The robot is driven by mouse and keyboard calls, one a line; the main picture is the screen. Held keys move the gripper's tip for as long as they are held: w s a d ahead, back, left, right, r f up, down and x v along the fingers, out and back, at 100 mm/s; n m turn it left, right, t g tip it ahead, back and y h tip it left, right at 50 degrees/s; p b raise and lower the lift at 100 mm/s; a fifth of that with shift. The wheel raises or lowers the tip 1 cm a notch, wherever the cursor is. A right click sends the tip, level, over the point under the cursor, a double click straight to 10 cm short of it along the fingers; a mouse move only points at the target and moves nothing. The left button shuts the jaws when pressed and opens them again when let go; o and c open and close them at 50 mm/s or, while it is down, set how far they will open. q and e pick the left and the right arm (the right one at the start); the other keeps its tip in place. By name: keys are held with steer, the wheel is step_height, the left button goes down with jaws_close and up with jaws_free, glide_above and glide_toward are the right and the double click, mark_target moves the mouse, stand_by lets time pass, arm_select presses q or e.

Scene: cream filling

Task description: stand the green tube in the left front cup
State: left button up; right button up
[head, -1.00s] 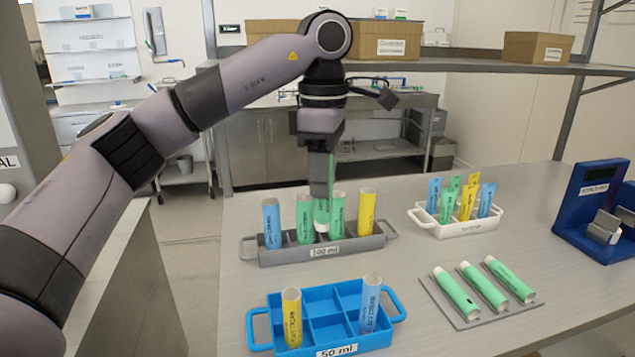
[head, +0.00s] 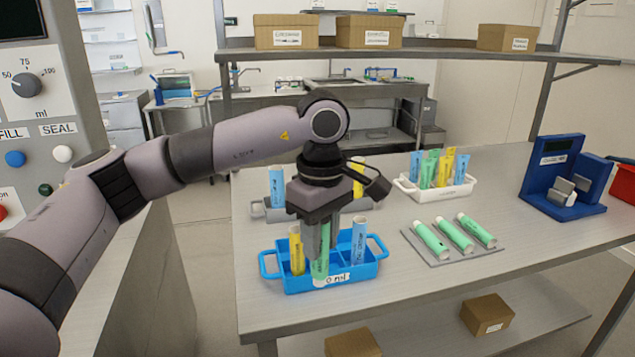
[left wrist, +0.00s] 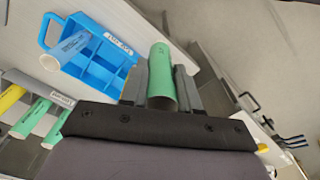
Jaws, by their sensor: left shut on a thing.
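My left gripper (head: 318,240) is shut on a green tube (head: 320,262), held upright with its white end (head: 319,281) down. In the head view the white end overlaps the front wall and label of the blue 50 ml tray (head: 364,271). The held tube (left wrist: 161,72) also shows between the fingers in the left wrist view, beside the labelled side of the blue tray (left wrist: 73,30). A yellow tube (head: 297,252) and a blue tube (head: 358,240) stand in the tray. My gripper hides part of the tray's cups. My right gripper is not in view.
Behind stands a grey rack (head: 262,209) with tubes, partly hidden by my arm. A white rack (head: 437,194) with several tubes is farther back. Green tubes (head: 454,236) lie on a grey mat to the right, before a blue device (head: 563,190). The front right table is clear.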

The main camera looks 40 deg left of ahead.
arm_select(q)
steer(key=s+d+f+m, duration=0.2)
steer(key=f+m, duration=0.3)
steer(key=f, duration=0.3)
steer(key=s+d+f+m, duration=0.2)
steer(key=f+m, duration=0.3)
steer(key=f, duration=0.4)
steer(key=s+d+f+m, duration=0.2)
steer(key=f+m, duration=0.4)
steer(key=f, duration=0.3)
steer(key=shift+s, duration=0.8)
